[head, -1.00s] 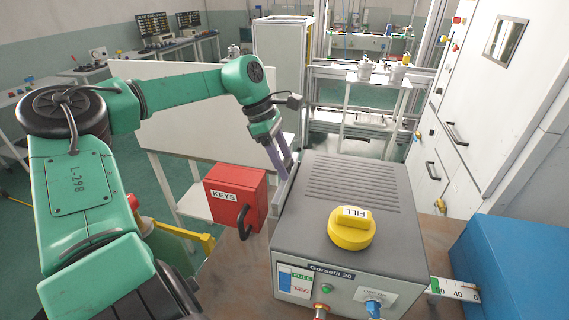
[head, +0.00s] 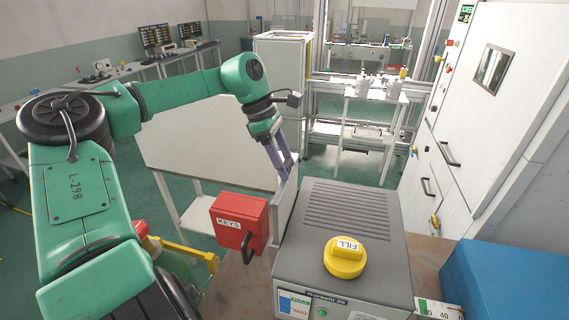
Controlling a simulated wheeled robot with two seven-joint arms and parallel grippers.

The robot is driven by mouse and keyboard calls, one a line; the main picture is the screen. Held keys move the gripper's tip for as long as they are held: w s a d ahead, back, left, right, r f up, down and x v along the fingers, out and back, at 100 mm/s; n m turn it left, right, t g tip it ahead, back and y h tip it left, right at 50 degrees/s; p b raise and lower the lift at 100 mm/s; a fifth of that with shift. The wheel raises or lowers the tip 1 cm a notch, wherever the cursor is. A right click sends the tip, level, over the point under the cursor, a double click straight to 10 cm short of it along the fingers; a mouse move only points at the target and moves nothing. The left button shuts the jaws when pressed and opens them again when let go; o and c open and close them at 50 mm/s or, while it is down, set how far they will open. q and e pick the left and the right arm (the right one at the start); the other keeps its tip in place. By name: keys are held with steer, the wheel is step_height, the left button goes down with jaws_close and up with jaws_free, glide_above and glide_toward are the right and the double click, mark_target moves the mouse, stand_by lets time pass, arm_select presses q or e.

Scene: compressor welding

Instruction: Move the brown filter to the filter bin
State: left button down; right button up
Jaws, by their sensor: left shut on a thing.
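My left gripper (head: 282,166) points down beside the back left corner of the grey machine (head: 345,205). It is shut on the upper end of a thin flat panel (head: 284,210). The panel stands upright along the machine's left side and rises above its top edge. Its visible face looks grey. It seems to be the filter, but no brown shows. I cannot tell whether it touches the machine. No filter bin can be made out. My right gripper is not in view.
A red KEYS box (head: 239,221) stands close left of the panel. A yellow FILL cap (head: 345,258) sits on the machine. A blue box (head: 508,280) is at the lower right. A white table (head: 210,145) stands behind my left arm.

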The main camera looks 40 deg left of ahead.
arm_select(q)
step_height(320, 180, up, 2)
steer(key=shift+r+p, duration=0.1)
steer(key=shift+p, duration=0.5)
step_height(320, 180, up, 2)
steer(key=shift+r+p, duration=0.2)
steer(key=shift+p, duration=0.1)
steer(key=shift+r, duration=2.7)
